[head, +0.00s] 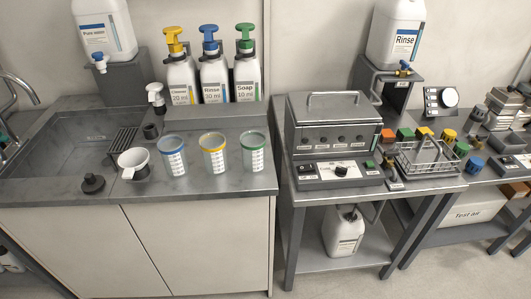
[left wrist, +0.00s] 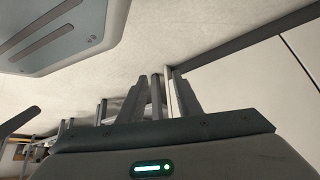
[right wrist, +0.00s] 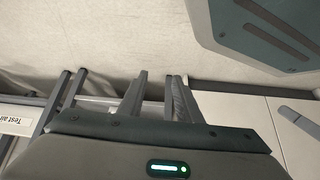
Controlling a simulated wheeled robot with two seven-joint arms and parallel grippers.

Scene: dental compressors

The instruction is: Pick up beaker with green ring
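The beaker with green ring (head: 253,152) stands upright on the counter, rightmost in a row of three, near the counter's right end. It is clear with a white label. The beaker with yellow ring (head: 213,153) is left of it, and the beaker with blue ring (head: 173,155) is further left. Neither gripper shows in the head view. My left gripper (left wrist: 160,78) appears in the left wrist view with its fingers apart and nothing between them. My right gripper (right wrist: 158,76) appears in the right wrist view, also with fingers apart and empty. No beaker shows in either wrist view.
A white cup (head: 133,163) and a black stopper (head: 93,183) are left of the beakers. Several pump bottles, including a soap bottle (head: 245,75), stand behind. A grey machine (head: 333,135) stands on the table to the right. The counter front edge is clear before the beakers.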

